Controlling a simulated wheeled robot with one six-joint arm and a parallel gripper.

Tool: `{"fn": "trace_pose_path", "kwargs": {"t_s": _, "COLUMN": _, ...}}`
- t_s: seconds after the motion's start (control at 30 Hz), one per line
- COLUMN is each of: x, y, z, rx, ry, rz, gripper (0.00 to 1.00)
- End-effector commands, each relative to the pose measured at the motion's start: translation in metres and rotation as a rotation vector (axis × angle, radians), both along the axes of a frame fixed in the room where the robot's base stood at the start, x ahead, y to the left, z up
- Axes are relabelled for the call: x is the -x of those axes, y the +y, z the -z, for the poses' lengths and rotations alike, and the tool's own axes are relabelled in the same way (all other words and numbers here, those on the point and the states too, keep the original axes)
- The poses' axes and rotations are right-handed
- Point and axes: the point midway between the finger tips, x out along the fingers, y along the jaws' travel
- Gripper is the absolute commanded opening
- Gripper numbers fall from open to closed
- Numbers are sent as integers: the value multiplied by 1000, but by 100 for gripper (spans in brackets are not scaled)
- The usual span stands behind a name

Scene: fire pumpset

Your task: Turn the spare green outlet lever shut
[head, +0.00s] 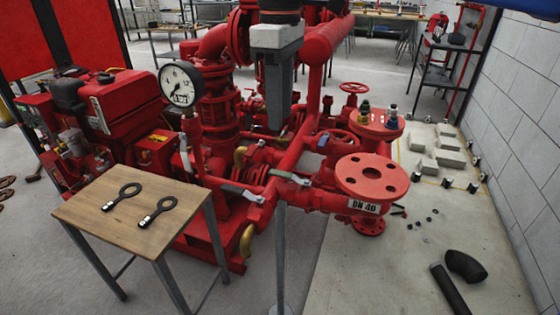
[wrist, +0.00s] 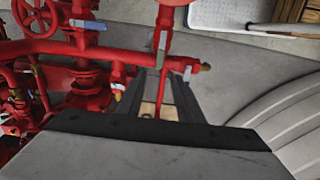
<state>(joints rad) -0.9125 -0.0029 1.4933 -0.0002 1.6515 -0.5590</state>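A lever with a green part and a pale grip (head: 242,191) sits on the low red pipework right of the wooden table. A second grey-green lever (head: 290,177) sits just right of it. I cannot tell for sure which is the spare outlet lever. In the wrist view a grey-green lever (wrist: 161,46) lies along a red pipe beyond the fingertips, and a pale lever (wrist: 187,74) is to its right. My gripper (head: 277,128) hangs above the pipework, pointing down. In the wrist view its two dark fingers (wrist: 160,74) are apart, with nothing gripped between them.
A wooden table (head: 145,240) with two black ring-ended tools stands at the front left. A pressure gauge (head: 180,84) rises beside the pump. A round red flange (head: 372,177) is right of the levers. Black pipe pieces (head: 448,288) lie on the right floor.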

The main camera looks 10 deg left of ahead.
Motion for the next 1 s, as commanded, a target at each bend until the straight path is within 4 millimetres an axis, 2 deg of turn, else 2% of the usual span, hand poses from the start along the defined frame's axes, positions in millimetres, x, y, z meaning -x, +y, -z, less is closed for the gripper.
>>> {"fn": "trace_pose_path", "kwargs": {"t_s": 0.4, "x": 1, "y": -1, "z": 75, "rx": 2, "ry": 1, "rz": 1, "gripper": 34}}
{"fn": "trace_pose_path", "kwargs": {"t_s": 0.6, "x": 0, "y": -1, "z": 105, "rx": 1, "ry": 1, "rz": 1, "gripper": 34}}
{"fn": "trace_pose_path", "kwargs": {"t_s": 0.8, "x": 0, "y": -1, "z": 121, "rx": 0, "ry": 0, "rz": 1, "gripper": 34}}
{"fn": "trace_pose_path", "kwargs": {"t_s": 1.0, "x": 0, "y": -1, "z": 125, "rx": 0, "ry": 0, "rz": 1, "gripper": 34}}
